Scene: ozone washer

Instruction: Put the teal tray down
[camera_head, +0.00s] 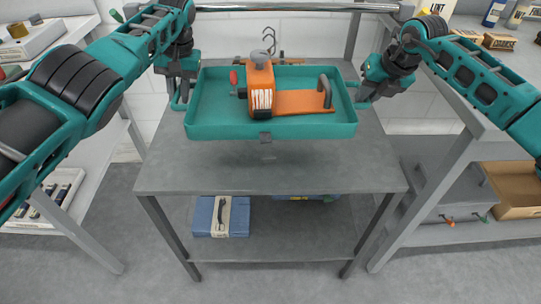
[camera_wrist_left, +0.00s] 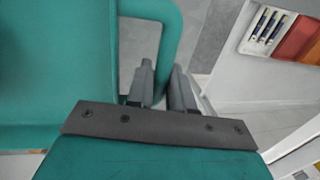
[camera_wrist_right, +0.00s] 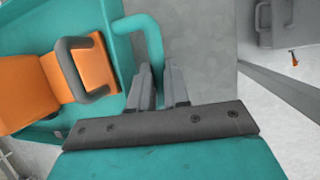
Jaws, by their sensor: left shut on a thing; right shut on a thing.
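The teal tray (camera_head: 215,131) is held level between my two grippers, in front of and above the grey table (camera_head: 270,170) in the head view. An orange device (camera_head: 290,100) with a dark handle lies in the tray. My left gripper (camera_head: 180,98) is shut on the tray's left handle, which also shows in the left wrist view (camera_wrist_left: 172,40). My right gripper (camera_head: 362,97) is shut on the right handle, seen also in the right wrist view (camera_wrist_right: 150,40). I cannot tell how far the tray's underside is above the tabletop.
The front of the tabletop is clear. A blue box (camera_head: 222,217) sits on the table's lower shelf (camera_head: 290,238). A metal rail (camera_head: 300,7) crosses behind the tray. Side benches stand left and right, with a cardboard box (camera_head: 512,188) on the right one's lower shelf.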

